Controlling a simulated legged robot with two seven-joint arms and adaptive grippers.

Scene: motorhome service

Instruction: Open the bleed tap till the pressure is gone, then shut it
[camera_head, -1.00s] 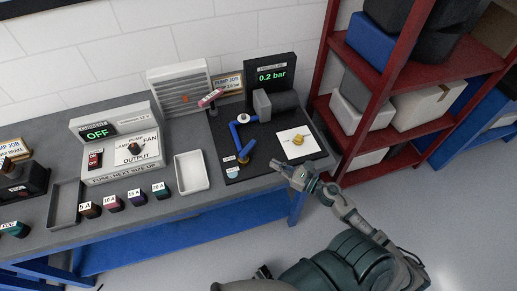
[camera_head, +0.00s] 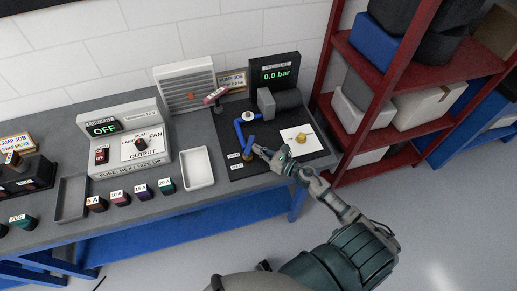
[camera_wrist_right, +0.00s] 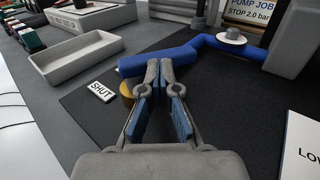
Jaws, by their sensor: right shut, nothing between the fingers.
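The bleed tap has a blue lever (camera_head: 250,142) over a brass body, at the front of the dark pump board (camera_head: 222,178). The lever (camera_wrist_right: 132,67) lies across the right wrist view, with the brass part (camera_wrist_right: 127,91) below its left end. A SHUT label (camera_wrist_right: 102,91) lies left of the brass part. My right gripper (camera_head: 259,150) is shut and empty, its tips (camera_wrist_right: 159,63) close against the near side of the lever. I cannot tell whether they touch. The pressure display (camera_head: 275,75) reads 0.0 bar. My left gripper is not in view.
A white tray (camera_head: 196,180) stands left of the board. The power supply (camera_head: 103,130) showing OFF and several coloured fuses stand further left. A white card with a brass knob (camera_head: 301,137) lies on the board's right. A red shelf rack (camera_head: 338,60) bounds the right side.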

